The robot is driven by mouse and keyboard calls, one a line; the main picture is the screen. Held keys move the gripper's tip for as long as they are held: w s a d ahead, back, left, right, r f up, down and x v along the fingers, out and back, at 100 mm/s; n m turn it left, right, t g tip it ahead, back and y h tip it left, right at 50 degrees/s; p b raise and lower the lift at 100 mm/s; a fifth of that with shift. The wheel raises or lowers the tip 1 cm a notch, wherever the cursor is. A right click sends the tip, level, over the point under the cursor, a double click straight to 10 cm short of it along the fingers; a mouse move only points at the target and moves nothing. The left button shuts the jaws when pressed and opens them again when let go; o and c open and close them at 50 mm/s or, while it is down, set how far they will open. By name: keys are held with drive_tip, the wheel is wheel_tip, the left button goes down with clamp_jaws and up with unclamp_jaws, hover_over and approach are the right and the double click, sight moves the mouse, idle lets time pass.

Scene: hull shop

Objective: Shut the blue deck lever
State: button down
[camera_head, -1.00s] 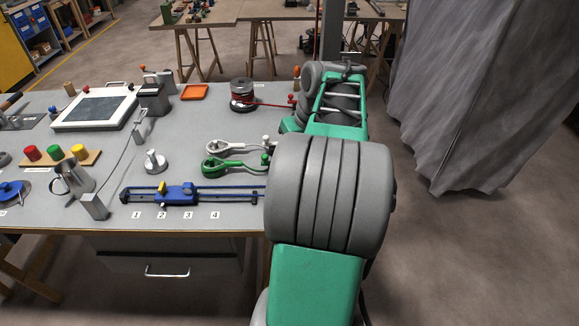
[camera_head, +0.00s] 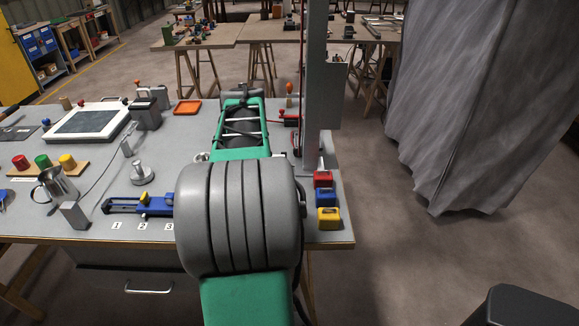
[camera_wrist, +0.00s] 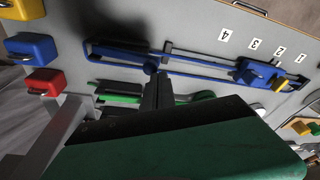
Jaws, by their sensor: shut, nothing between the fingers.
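A blue block-shaped fitting (camera_head: 326,198), likely the blue deck lever, sits at the table's right edge between a red one (camera_head: 323,179) and a yellow one (camera_head: 328,218). In the wrist view the blue fitting (camera_wrist: 32,46) is at the upper left, between yellow (camera_wrist: 22,9) and red (camera_wrist: 45,82). A small grey tab shows at its side; I cannot tell whether its lever is raised or down. My gripper (camera_wrist: 158,76) is shut and empty, over the table near the long blue rail, apart from the blue fitting. My arm hides the gripper in the head view.
The blue rail with its slider (camera_wrist: 262,74) lies beside my gripper. A green-handled item (camera_wrist: 120,98) is partly hidden below it. A grey upright post (camera_head: 318,80) stands behind the coloured fittings. A grey curtain (camera_head: 445,110) hangs right of the table, with open floor between.

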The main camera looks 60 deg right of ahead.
drive_tip(key=shift+w+a+f, duration=0.3)
drive_tip(key=shift+w+f, duration=0.2)
drive_tip(key=shift+f, duration=0.45)
drive_tip(key=shift+s+f, duration=0.1)
drive_tip(key=shift+s, duration=0.05)
